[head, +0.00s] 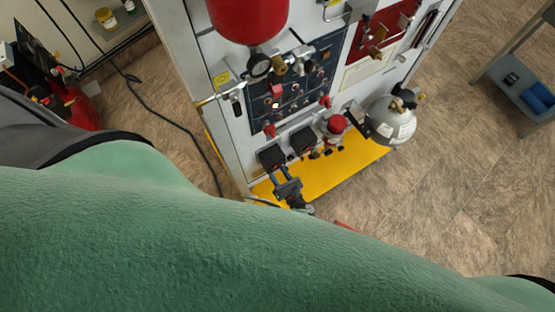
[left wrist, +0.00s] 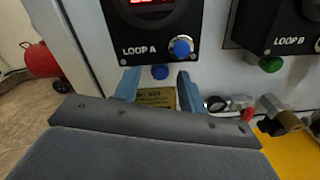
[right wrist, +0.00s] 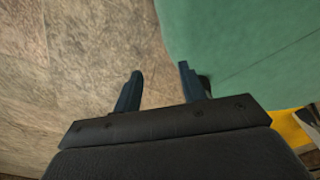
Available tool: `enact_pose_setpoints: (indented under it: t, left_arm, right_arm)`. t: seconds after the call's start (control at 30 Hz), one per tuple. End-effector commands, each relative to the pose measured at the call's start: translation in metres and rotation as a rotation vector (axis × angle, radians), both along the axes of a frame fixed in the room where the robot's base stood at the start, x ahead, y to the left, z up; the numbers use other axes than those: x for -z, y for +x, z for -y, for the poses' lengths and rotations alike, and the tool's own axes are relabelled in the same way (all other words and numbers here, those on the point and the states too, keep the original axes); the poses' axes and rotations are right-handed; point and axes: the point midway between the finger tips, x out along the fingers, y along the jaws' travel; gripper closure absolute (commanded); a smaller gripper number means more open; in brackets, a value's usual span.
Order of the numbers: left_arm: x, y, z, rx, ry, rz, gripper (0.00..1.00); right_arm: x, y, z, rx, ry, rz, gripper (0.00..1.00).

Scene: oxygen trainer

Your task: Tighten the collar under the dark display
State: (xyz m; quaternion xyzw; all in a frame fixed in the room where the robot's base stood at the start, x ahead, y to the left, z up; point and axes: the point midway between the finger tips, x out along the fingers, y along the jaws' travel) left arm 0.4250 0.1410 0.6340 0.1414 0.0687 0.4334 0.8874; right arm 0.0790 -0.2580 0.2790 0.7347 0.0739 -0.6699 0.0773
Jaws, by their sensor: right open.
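The Loop A box (left wrist: 153,25) shows a lit red readout, cut off at the top of the left wrist view. A blue collar (left wrist: 160,72) is under it. The Loop B box (left wrist: 280,28) stands to the right with a green collar (left wrist: 270,64) under it; its readout is not visible there. In the head view both boxes, Loop A (head: 271,157) and Loop B (head: 303,141), are too small to read. My left gripper (left wrist: 157,82) is open below Loop A, its fingertips either side of the blue collar with visible gaps. My right gripper (right wrist: 160,72) is open and empty above the floor.
A small brass-coloured plate (left wrist: 157,97) shows between my left fingers. Brass and red fittings (left wrist: 282,116) sit to the right, above a yellow base (head: 335,175). A grey cylinder (head: 390,122) stands at the panel's right. A black cable (head: 175,122) lies on the floor.

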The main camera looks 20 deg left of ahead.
Motion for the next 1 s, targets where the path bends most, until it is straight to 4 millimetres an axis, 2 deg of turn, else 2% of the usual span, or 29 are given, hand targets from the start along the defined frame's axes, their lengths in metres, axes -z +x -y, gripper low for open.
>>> enact_pose_setpoints:
  t: [0.23,0.5,0.57,0.6,0.7,1.0]
  left_arm:
    - [0.003,-0.006,0.007,0.0,-0.002,-0.001,0.59]
    - [0.005,-0.031,0.039,0.0,-0.002,-0.001,0.59]
    - [0.004,-0.035,0.045,0.0,-0.003,0.0,0.59]
    - [0.003,-0.038,0.049,0.001,-0.002,0.0,0.59]
    - [0.003,-0.044,0.056,0.001,-0.001,-0.001,0.59]
    - [0.0,-0.048,0.062,-0.001,0.0,0.0,0.59]
  right_arm:
    - [0.006,0.0,0.003,-0.001,-0.002,-0.001,0.59]
    - [0.028,0.0,0.004,-0.002,-0.004,-0.005,0.59]
    - [0.029,0.006,0.003,-0.002,-0.004,-0.001,0.59]
    - [0.026,0.02,0.0,-0.002,0.0,0.014,0.59]
    - [0.025,0.036,-0.003,-0.002,0.001,0.026,0.59]
    - [0.024,0.043,-0.006,-0.001,0.003,0.027,0.59]
